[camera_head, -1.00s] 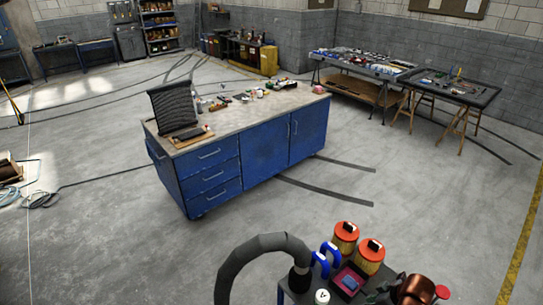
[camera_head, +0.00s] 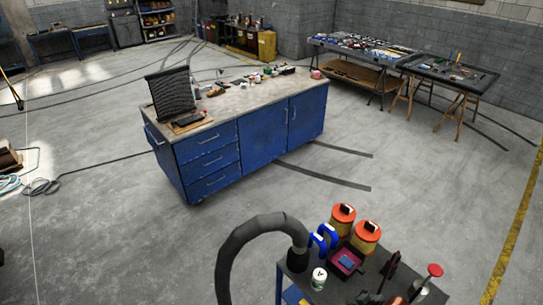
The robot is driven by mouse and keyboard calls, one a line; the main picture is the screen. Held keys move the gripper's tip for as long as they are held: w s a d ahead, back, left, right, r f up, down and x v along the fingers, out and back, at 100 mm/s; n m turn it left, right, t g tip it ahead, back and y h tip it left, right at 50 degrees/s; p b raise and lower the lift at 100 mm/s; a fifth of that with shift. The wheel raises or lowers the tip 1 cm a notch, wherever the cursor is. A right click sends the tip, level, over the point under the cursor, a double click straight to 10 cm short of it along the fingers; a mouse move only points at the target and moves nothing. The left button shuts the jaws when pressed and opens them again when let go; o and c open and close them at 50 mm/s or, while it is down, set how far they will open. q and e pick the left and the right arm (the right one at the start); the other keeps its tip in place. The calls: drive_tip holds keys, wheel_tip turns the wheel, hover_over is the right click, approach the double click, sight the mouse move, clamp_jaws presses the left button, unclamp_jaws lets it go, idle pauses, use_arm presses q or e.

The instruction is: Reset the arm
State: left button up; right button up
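Neither of my arms nor grippers shows in the head view. The closest thing is a dark-topped cart (camera_head: 318,293) at the bottom right. It carries two orange-lidded yellow containers (camera_head: 343,219), blue looped handles (camera_head: 323,238), a red tray (camera_head: 346,260) with a blue item in it, and a white can (camera_head: 318,279). A thick grey hose (camera_head: 238,246) arches at its left. A red-knobbed item (camera_head: 434,271) and dark parts stand at its right, partly cut off by the frame edge.
A blue workbench (camera_head: 263,133) with a dark screen (camera_head: 172,94) and small items stands mid-floor. Two tables, a cluttered one (camera_head: 367,47) and a trestle one (camera_head: 455,78), stand behind right. Dark cables (camera_head: 321,173) lie on the floor. Open concrete surrounds the workbench.

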drive_tip(key=s+d+f+m+g+h, duration=0.15)
drive_tip(key=s+d+m+h, duration=0.45)
drive_tip(key=s, duration=1)
wheel_tip(320, 180, down, 38)
drive_tip(key=s+d+y+b, duration=0.1)
drive_tip(key=y+b, duration=0.2)
drive_tip(key=b, duration=0.7)
use_arm(q)
wheel_tip(320, 180, down, 20)
drive_tip(key=b, duration=0.9)
drive_tip(key=shift+b, duration=0.4)
use_arm(e)
drive_tip(key=s+f+g, duration=0.1)
drive_tip(key=s+f, duration=0.9)
drive_tip(key=f, duration=0.5)
drive_tip(key=s+f+g, duration=0.1)
drive_tip(key=s+f, duration=0.9)
drive_tip(key=f, duration=0.4)
drive_tip(key=shift+f, duration=0.35)
use_arm(q)
drive_tip(key=shift+s+r, duration=0.1)
use_arm(e)
drive_tip(key=shift+d, duration=0.1)
